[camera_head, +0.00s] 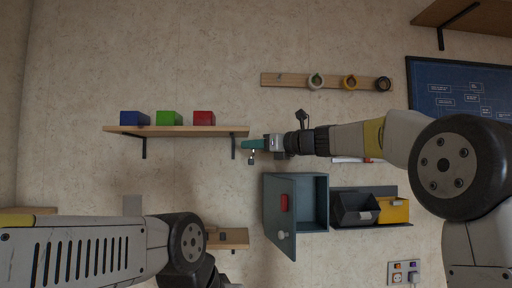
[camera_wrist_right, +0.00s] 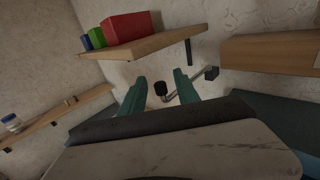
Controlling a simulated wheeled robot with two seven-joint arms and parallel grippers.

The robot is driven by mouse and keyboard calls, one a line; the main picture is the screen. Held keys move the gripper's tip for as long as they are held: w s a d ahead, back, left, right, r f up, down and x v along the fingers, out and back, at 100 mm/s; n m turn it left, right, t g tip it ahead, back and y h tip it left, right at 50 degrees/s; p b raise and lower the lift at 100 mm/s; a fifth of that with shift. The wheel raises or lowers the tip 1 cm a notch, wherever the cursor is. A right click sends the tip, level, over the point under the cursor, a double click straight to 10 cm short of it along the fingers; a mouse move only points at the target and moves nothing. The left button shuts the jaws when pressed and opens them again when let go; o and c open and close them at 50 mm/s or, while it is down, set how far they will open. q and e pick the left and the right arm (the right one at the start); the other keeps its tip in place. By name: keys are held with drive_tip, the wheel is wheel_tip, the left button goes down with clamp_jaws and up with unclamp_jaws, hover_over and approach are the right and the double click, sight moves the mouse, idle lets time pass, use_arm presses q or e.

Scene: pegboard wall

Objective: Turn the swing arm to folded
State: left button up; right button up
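The swing arm shows in the right wrist view as a thin bent metal bar (camera_wrist_right: 184,87) with a black knob (camera_wrist_right: 160,88) at its near end and a dark mount (camera_wrist_right: 211,73) at its right end. In the head view only a small dark piece (camera_head: 251,160) shows below my right fingers, probably its knob; the rest is hidden. My right gripper (camera_wrist_right: 158,92) has its two teal fingers apart, with the knob between them in the picture. I cannot tell whether they touch it. In the head view the right gripper (camera_head: 253,144) is just right of the block shelf. My left gripper is outside the view.
A wooden shelf (camera_head: 180,130) with blue, green and red blocks is left of my right gripper. Below is a teal cabinet (camera_head: 316,180) with its door (camera_head: 280,222) open. Dark and yellow bins (camera_head: 393,211) hang to its right. A peg rail (camera_head: 298,80) is above.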

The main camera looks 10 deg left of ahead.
drive_tip(key=x, duration=0.3)
drive_tip(key=shift+w+a, duration=0.1)
drive_tip(key=shift+a, duration=0.2)
clamp_jaws()
idle(1.2)
